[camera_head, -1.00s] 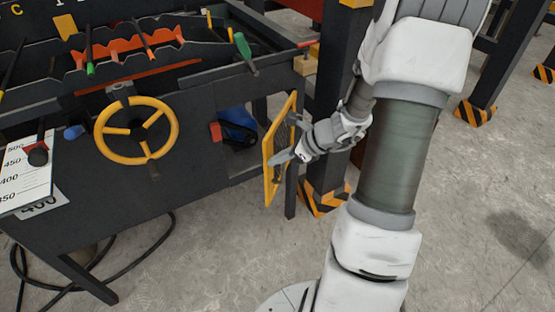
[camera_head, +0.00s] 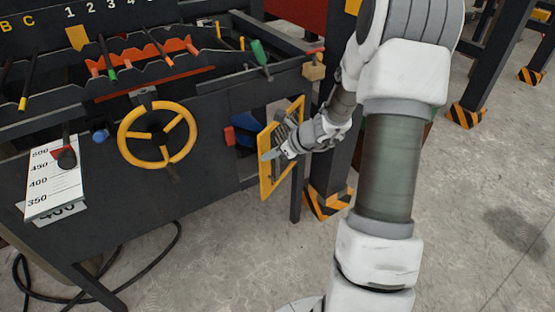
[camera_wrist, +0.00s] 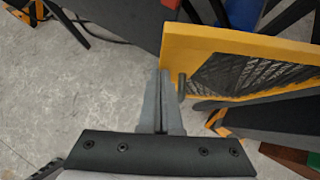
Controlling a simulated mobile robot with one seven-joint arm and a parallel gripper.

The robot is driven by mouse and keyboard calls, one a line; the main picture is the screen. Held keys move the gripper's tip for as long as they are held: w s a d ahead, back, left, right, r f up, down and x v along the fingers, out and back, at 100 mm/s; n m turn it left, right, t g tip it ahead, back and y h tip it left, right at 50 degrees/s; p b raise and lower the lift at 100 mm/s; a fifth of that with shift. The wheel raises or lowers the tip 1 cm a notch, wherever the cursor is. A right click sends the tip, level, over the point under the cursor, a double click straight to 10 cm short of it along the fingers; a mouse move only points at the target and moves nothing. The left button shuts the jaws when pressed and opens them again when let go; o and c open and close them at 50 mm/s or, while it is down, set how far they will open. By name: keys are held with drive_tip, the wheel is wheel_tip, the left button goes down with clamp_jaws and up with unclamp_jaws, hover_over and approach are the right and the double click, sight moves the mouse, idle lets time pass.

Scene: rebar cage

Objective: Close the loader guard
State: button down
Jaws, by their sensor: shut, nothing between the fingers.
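The loader guard (camera_head: 266,178) is a yellow-framed panel with dark mesh, standing partly open from the front of the dark machine. Behind it an opening with a blue part (camera_head: 243,131) shows. My gripper (camera_head: 272,154) is shut and empty, with its fingers against or very near the guard's outer side; contact is not certain. In the wrist view the guard (camera_wrist: 225,42) fills the upper right, and the shut fingers (camera_wrist: 162,80) point at its left edge beside a small grey post (camera_wrist: 181,87).
A yellow handwheel (camera_head: 187,140) and a red block (camera_head: 229,136) are on the machine front, left of the guard. A dark post with a striped foot (camera_head: 327,203) stands close right of the guard. The floor in front is clear, with a black cable (camera_head: 150,262) at left.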

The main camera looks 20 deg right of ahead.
drive_tip(key=shift+w+a, duration=0.55)
drive_tip(key=shift+w, duration=0.15)
drive_tip(key=w+a, duration=0.1)
drive_tip(key=w, duration=0.2)
drive_tip(key=w+a+m+h+b, duration=0.1)
drive_tip(key=w, duration=0.1)
drive_tip(key=w+a+m+t, duration=0.1)
drive_tip(key=w+a, duration=0.1)
drive_tip(key=w, duration=0.1)
drive_tip(key=shift+w+h+b, duration=0.3)
drive_tip(key=shift+w+b, duration=0.05)
drive_tip(key=shift+w+r+m, duration=0.15)
drive_tip(key=shift+w+m, duration=0.1)
drive_tip(key=shift+m, duration=0.15)
drive_tip(key=shift+a+r, duration=0.1)
